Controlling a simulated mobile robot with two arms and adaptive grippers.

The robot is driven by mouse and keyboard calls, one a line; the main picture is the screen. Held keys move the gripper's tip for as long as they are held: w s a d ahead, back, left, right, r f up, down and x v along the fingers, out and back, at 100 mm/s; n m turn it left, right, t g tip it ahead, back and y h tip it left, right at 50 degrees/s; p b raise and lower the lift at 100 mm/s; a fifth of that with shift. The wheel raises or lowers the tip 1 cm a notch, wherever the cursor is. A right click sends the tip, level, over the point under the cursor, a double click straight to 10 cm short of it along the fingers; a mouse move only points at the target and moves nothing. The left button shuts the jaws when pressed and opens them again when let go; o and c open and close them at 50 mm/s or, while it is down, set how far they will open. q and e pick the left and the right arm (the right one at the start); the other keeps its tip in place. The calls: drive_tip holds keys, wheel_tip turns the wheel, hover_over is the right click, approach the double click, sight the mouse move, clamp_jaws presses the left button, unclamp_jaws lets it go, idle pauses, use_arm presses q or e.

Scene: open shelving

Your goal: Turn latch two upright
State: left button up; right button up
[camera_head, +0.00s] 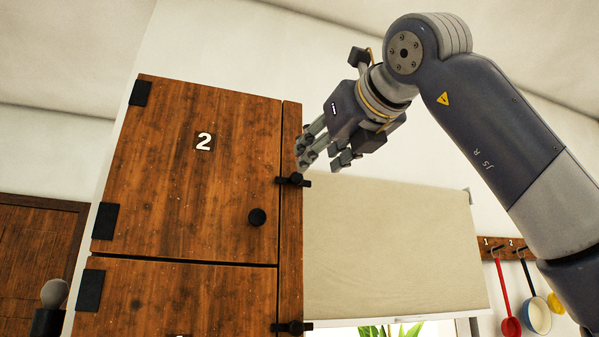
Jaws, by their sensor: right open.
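The wooden cabinet door marked 2 (190,165) is shut, with a round black knob (257,217) near its lower right. Latch two (294,180) is a small black bar on the door's right edge. It lies about level, across the gap between the door and the frame post. My right gripper (323,164) is open and empty, just above and to the right of the latch. Its fingers point down and left; I cannot tell whether any finger touches the latch. My left gripper is not in view.
A lower door (190,298) has its own black latch (293,328), also about level. A pale roller blind (395,245) hangs right of the cabinet. Utensils, including a red ladle (510,325), hang from a hook rail (505,247) at far right.

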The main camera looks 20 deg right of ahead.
sight(298, 177)
drive_tip(key=w+p, duration=0.1)
drive_tip(key=w, duration=0.1)
drive_tip(key=w+p, duration=0.1)
drive_tip(key=w, duration=0.2)
drive_tip(key=w+p, duration=0.1)
drive_tip(key=w, duration=0.2)
drive_tip(key=shift+a, duration=0.4)
drive_tip(key=shift+w+a, duration=0.1)
drive_tip(key=shift+w, duration=0.6)
clamp_jaws()
